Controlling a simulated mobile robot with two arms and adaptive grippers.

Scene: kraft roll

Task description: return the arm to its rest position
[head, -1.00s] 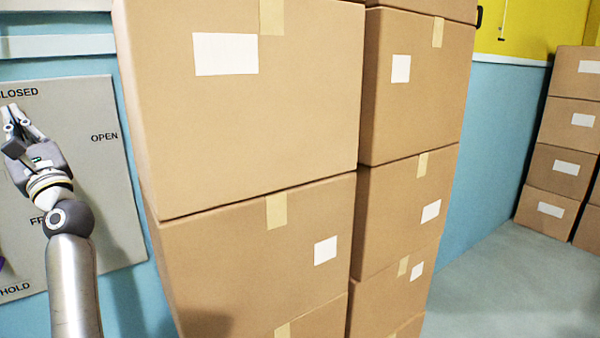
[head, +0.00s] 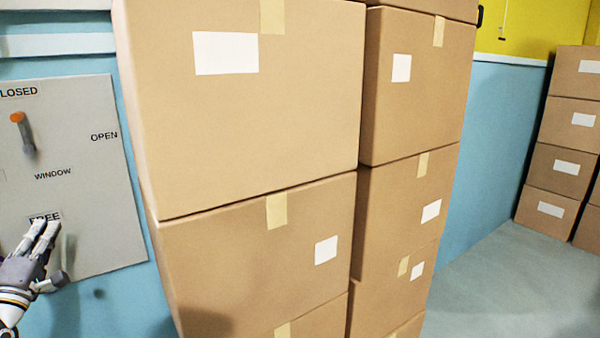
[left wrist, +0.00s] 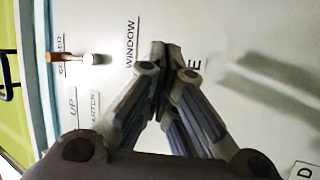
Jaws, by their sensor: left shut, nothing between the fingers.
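My left gripper (head: 48,232) is low at the left edge of the head view, in front of the grey panel (head: 95,205) by the word FREE. Its fingers are shut and empty. In the left wrist view the closed fingertips (left wrist: 165,65) show against the panel beside the word WINDOW. I cannot tell whether they touch the panel. The arm behind the gripper is mostly out of the head view. My right gripper is not in view.
A lever with an orange knob (head: 17,117) sticks out of the panel under the word CLOSED, apart from the gripper. A tall stack of cardboard boxes (head: 250,120) stands close to the right of the panel. Grey floor (head: 500,290) is clear beyond the stacks.

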